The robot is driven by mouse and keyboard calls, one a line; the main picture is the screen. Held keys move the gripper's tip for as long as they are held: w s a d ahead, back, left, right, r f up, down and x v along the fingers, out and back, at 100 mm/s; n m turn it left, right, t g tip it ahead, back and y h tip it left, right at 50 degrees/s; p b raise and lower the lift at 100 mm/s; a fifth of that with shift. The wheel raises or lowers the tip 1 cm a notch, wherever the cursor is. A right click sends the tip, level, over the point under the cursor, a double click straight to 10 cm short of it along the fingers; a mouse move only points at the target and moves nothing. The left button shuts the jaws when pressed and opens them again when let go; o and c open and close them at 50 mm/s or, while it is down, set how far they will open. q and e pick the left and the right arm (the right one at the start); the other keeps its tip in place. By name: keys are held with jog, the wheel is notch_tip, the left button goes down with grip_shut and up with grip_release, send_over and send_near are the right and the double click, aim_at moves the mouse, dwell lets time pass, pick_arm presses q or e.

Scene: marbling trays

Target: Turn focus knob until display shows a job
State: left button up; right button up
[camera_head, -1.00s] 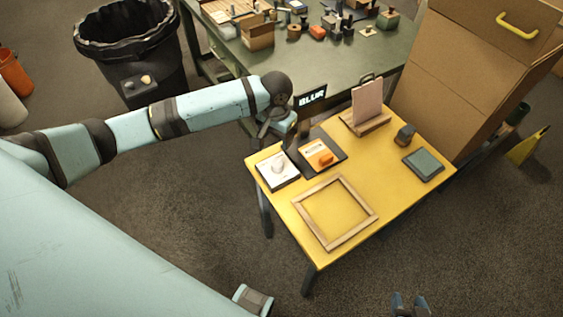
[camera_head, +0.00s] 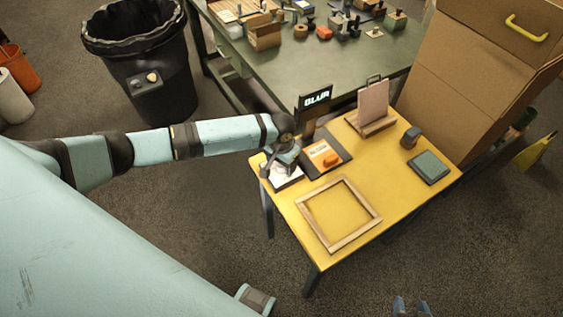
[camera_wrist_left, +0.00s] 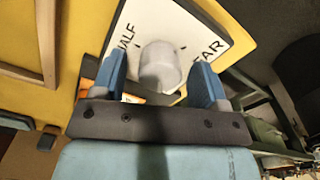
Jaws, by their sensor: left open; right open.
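The focus knob (camera_wrist_left: 160,66) is a pale round knob on a white plate (camera_wrist_left: 185,22) lettered HALF and what looks like FAR. In the left wrist view it lies between the two blue fingers of my open left gripper (camera_wrist_left: 160,72); contact cannot be told. In the head view this gripper (camera_head: 278,168) covers the knob and most of the white plate (camera_head: 291,182) at the yellow table's left corner. The black display sign (camera_head: 317,97) behind reads BLUR. My right gripper (camera_head: 411,305) shows only its blue fingertips at the bottom edge, apart and empty.
On the yellow table (camera_head: 395,190) are a dark board with an orange block (camera_head: 331,160), a wooden frame (camera_head: 371,217), an upright panel on a stand (camera_head: 373,100), a dark stamp-like object (camera_head: 411,138) and a grey-green pad (camera_head: 429,167). A cluttered green table stands behind.

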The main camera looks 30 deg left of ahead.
pick_arm(q)
jog(key=c, duration=0.9)
